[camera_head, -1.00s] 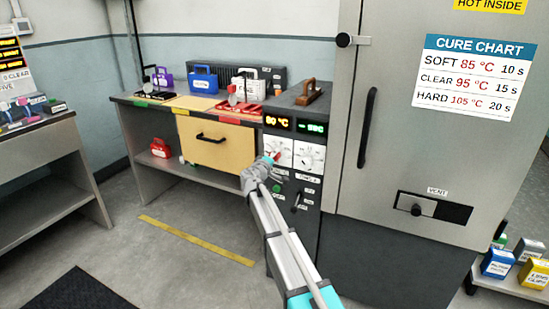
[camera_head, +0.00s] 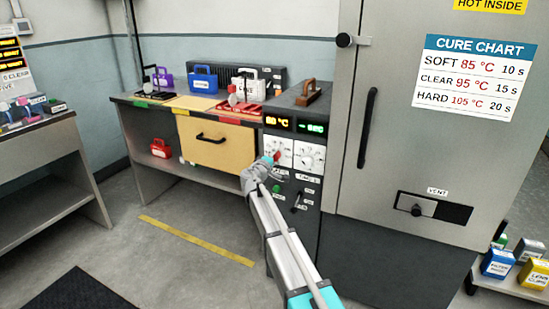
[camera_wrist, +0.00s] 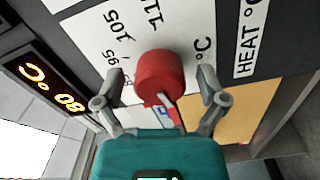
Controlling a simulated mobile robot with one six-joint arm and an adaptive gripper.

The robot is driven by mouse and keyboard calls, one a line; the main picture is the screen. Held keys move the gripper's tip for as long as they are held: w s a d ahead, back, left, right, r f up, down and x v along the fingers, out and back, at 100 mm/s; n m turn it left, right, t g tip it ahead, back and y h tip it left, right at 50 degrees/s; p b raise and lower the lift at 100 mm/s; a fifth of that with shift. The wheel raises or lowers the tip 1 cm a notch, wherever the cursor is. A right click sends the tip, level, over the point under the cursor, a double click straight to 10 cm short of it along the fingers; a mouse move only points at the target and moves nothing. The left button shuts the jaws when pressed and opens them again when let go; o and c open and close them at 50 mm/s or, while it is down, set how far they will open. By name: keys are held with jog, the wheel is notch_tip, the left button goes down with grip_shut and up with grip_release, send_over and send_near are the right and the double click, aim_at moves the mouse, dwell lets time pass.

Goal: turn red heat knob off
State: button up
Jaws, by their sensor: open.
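The red heat knob (camera_wrist: 160,75) sits on a white dial plate (camera_wrist: 112,45) marked 95, 105 and 11-something, with a HEAT °C label (camera_wrist: 250,38) beside it. In the wrist view my gripper (camera_wrist: 158,85) is open, with one finger on each side of the knob and a visible gap to both. The knob's pointer tab shows toward the gripper's palm. In the head view my gripper (camera_head: 272,162) is at the left dial of the control panel, and the knob (camera_head: 278,155) is partly hidden by it. The orange display (camera_head: 277,121) reads 80 °C.
A second white dial (camera_head: 309,155) with a green display above stands just right. Below are a green button (camera_head: 276,189) and a small lever (camera_head: 297,200). The grey oven door (camera_head: 430,150) is at right, a tan drawer (camera_head: 215,145) at left.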

jog(key=shift+s, duration=0.1)
jog(key=v, duration=1.2)
jog(key=shift+d, duration=0.1)
dwell(0.4)
jog(key=s+d+f+m+g, duration=0.45)
jog(key=s+d+f, duration=0.2)
jog(key=d, duration=0.35)
jog(key=s+d+f+m+g, duration=0.3)
jog(key=s+d+f+g, duration=0.3)
jog(key=s+d, duration=0.3)
jog(key=s+d+f+m+g+y, duration=0.1)
jog(key=s+f+g+y, duration=0.25)
jog(key=s, duration=0.55)
jog(key=s+d+f+m+g+y, duration=0.2)
jog(key=s+f+y, duration=0.15)
jog(key=s, duration=0.45)
notch_tip(320, 180, up, 31)
jog(key=p, duration=3)
jog(key=shift+y, duration=0.4)
